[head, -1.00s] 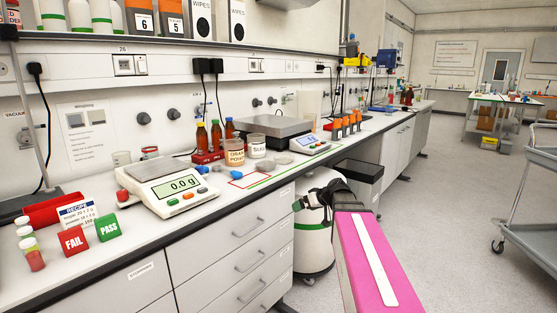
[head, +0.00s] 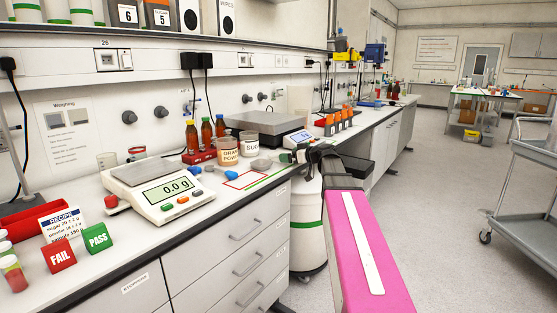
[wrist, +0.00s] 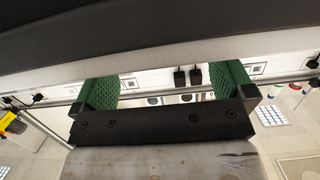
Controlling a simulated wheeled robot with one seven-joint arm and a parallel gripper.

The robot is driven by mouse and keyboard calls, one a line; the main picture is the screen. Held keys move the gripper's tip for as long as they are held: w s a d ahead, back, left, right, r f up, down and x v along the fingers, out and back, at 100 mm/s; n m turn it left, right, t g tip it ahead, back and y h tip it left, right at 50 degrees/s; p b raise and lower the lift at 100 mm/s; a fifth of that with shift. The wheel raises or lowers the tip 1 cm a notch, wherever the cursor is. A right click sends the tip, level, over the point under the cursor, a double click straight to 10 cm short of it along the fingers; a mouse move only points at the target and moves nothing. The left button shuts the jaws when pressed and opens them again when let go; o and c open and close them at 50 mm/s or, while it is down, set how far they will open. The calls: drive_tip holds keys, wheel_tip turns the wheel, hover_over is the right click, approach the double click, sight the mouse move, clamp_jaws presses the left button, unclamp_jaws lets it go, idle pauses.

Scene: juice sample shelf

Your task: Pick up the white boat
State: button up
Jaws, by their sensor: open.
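I cannot clearly make out a white boat in either view. A small pale grey dish (head: 262,163) lies on the bench beside the tubs in the head view, but I cannot tell whether it is the boat. My gripper (wrist: 168,92) is open and empty in the wrist view, its two green pads wide apart, with the wall sockets far beyond. In the head view my pink arm reaches out at the bench's front edge, and the fingers cannot be made out there.
The balance (head: 160,188) reads 0.0 g. Several brown bottles (head: 205,137), the orange powder tub (head: 228,158) and the sugar tub (head: 252,148) stand behind a red-outlined mat (head: 245,179). FAIL (head: 60,256) and PASS (head: 97,238) blocks are at left. A cart (head: 515,190) stands right; the floor between is clear.

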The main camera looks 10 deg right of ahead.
sight(273, 155)
drive_tip(key=shift+x, duration=2.7)
drive_tip(key=shift+s+a, duration=0.1)
drive_tip(key=shift+s, duration=0.1)
drive_tip(key=c, duration=0.7)
